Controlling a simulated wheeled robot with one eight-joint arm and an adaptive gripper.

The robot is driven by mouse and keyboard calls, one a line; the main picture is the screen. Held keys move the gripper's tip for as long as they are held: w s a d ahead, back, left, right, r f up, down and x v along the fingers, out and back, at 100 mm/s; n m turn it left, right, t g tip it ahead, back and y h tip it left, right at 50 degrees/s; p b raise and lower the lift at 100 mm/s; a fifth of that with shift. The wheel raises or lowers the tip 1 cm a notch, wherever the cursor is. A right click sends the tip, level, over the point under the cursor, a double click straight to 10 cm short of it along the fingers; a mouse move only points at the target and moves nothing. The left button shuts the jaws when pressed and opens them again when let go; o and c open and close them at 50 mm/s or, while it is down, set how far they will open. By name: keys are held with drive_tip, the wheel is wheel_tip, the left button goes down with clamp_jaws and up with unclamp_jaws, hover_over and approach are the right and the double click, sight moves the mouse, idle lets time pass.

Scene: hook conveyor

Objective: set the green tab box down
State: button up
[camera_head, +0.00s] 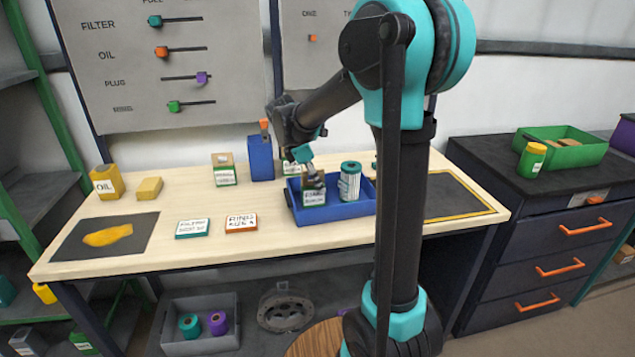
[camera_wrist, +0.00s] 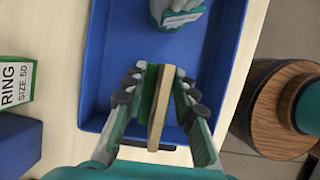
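The green tab box (camera_head: 314,197), with a white label and a green lower edge, is at the left end of the blue tray (camera_head: 345,211). My gripper (camera_head: 313,178) points down over it. In the wrist view my gripper (camera_wrist: 158,98) has its fingers against both sides of the box (camera_wrist: 160,104), which shows as a narrow tan and green edge. The box is inside the outline of the blue tray (camera_wrist: 95,75). I cannot tell whether its bottom touches the tray floor. The fingers hide part of it.
A white and teal canister (camera_head: 350,182) stands in the tray, right of the box. A blue container (camera_head: 261,160) and a similar green-labelled box (camera_head: 224,172) stand behind and left. Two flat boxes, teal (camera_head: 192,229) and orange (camera_head: 241,223), lie in front left.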

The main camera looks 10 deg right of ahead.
drive_tip(key=o, duration=0.5)
drive_tip(key=shift+c, duration=0.2)
drive_tip(key=shift+r, duration=0.15)
drive_tip(key=v, duration=1.2)
